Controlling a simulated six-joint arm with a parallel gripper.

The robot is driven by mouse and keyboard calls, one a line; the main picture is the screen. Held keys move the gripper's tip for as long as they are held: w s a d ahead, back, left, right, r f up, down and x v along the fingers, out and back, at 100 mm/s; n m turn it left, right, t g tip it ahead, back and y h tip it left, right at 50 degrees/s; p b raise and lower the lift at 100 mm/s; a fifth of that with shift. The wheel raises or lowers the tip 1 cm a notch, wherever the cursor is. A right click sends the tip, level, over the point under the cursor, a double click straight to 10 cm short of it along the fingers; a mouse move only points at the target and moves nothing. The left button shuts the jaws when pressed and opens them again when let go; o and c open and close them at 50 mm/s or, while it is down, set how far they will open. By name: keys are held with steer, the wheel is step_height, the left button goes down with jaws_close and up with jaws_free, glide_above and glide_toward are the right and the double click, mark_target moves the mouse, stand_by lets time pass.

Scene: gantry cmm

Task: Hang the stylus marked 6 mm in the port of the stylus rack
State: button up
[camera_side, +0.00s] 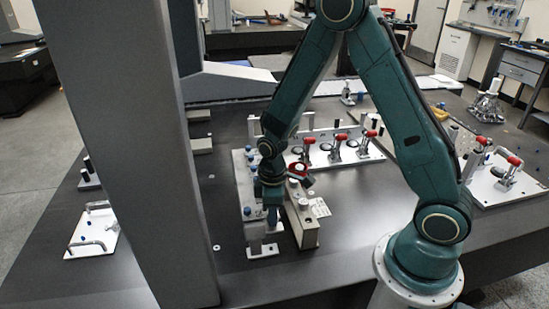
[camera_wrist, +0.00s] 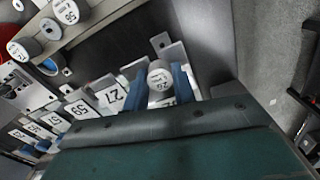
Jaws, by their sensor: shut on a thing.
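My gripper (camera_wrist: 160,88) points down in the side view (camera_side: 271,208), at the near end of a pale rail with blue parts. In the wrist view its two blue fingers are shut on a pale round-topped stylus (camera_wrist: 160,79). The mark on its top is too small to read surely. A row of pale number plates (camera_wrist: 113,95), one reading 27, runs to the left of the held stylus; it appears to belong to the rack (camera_side: 243,178). I cannot tell whether the stylus is seated in a port. Its lower part is hidden.
Other marked round caps (camera_wrist: 66,11) stand at the upper left in the wrist view. A long block (camera_side: 303,232) with pale caps stands right of my gripper. Plates with red-handled clamps (camera_side: 337,150) stand behind. A grey column (camera_side: 125,140) blocks part of the left side.

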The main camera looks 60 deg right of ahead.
steer(key=shift+f, duration=0.1)
steer(key=o, duration=0.9)
steer(key=shift+o, duration=0.2)
steer(key=shift+w+r, duration=0.1)
steer(key=shift+r, duration=0.65)
step_height(320, 180, up, 12)
steer(key=shift+r, duration=0.15)
